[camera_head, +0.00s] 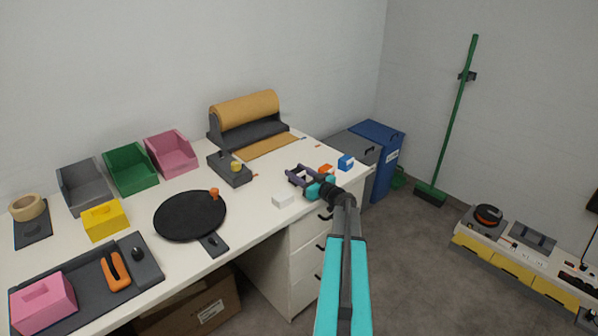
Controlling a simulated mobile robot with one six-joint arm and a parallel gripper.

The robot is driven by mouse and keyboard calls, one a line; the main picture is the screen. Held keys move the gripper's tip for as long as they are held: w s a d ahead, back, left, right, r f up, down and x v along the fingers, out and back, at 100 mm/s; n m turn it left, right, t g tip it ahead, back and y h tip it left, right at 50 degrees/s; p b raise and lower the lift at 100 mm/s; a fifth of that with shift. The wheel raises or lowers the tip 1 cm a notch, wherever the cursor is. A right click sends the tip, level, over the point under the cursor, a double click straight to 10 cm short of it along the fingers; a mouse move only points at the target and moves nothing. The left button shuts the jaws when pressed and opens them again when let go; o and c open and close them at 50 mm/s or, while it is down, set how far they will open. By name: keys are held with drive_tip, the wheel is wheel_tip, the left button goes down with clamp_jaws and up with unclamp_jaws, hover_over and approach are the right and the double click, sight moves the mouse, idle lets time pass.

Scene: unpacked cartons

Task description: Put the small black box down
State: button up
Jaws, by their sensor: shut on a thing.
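My gripper (297,177) is over the right part of the white desk, near its front edge. Its jaws are shut on a small dark thing that looks like the small black box (299,173). The fingers hide most of it, and its outline is too small to make out clearly. I cannot tell whether it touches the desk top (255,215) or hangs just above it.
A dark holder (230,168) and a round black plate (190,214) stand farther left. A paper roll (246,107) is behind.

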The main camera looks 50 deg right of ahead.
drive_tip(key=shift+f+b, duration=0.2)
drive_tip(key=shift+b, duration=0.2)
drive_tip(key=o, duration=1)
drive_tip(key=shift+r+p, duration=0.25)
drive_tip(key=shift+p, duration=0.15)
drive_tip(key=shift+s, duration=0.1)
drive_tip(key=s+b, duration=0.1)
drive_tip(key=s, duration=0.3)
drive_tip(key=s+b, duration=0.1)
drive_tip(key=s, duration=0.3)
drive_tip(key=s+a+b, duration=0.1)
drive_tip(key=s, duration=0.2)
drive_tip(key=shift+s, duration=0.4)
drive_tip(key=shift+o, duration=0.6)
